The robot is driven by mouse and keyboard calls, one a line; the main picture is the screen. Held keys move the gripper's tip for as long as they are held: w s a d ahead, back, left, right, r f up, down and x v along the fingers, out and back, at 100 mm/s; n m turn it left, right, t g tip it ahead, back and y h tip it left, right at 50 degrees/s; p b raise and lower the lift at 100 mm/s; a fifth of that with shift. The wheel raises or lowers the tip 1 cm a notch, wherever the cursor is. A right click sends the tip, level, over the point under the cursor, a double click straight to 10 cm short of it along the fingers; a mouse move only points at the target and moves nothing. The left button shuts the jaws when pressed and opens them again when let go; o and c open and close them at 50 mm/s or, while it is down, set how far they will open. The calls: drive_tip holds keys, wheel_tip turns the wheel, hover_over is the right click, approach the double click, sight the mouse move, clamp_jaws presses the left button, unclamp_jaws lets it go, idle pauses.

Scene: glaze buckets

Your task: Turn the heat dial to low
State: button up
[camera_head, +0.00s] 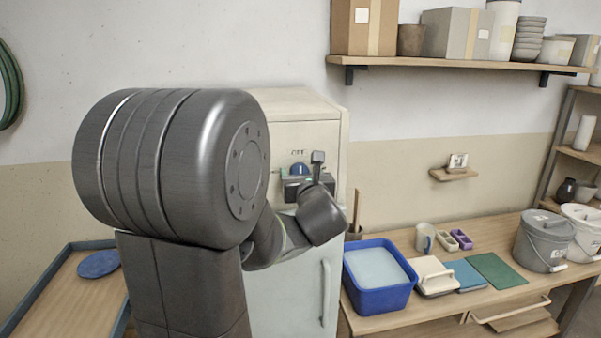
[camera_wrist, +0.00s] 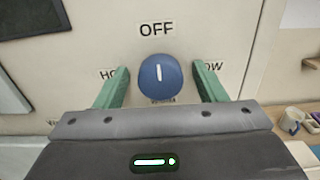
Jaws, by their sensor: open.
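The heat dial (camera_wrist: 160,80) is a round blue knob with a white pointer line on the cream front of a cabinet (camera_head: 303,133). The line stands upright, towards the label OFF above it. A label starting "HO" is on the left and one ending "OW" on the right, both partly covered by my fingers. A label below is mostly hidden. My gripper (camera_wrist: 161,69) is open, its green fingers on either side of the dial, with gaps visible between them and it. In the head view the dial (camera_head: 299,169) shows just above my gripper (camera_head: 298,179).
Right of the cabinet, a wooden table (camera_head: 433,314) holds a blue basin (camera_head: 379,291), a mug (camera_head: 425,237) and grey and white buckets (camera_head: 541,243). A loaded shelf (camera_head: 460,64) hangs above. A wooden tray surface (camera_head: 72,302) with a blue disc is at left.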

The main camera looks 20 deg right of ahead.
drive_tip(key=c, duration=0.9)
drive_tip(key=shift+c, duration=0.2)
drive_tip(key=shift+f+m+b, duration=0.15)
drive_tip(key=shift+m+b, duration=0.35)
drive_tip(key=shift+b, duration=0.15)
drive_tip(key=m+b, duration=0.1)
drive_tip(key=m, duration=0.4)
drive_tip(key=m+b, duration=0.1)
drive_tip(key=m, duration=0.5)
drive_tip(key=m+b, duration=0.2)
drive_tip(key=m, duration=0.3)
drive_tip(key=shift+d+f+m, duration=0.1)
drive_tip(key=shift+d+m, duration=0.15)
drive_tip(key=shift+m, duration=0.15)
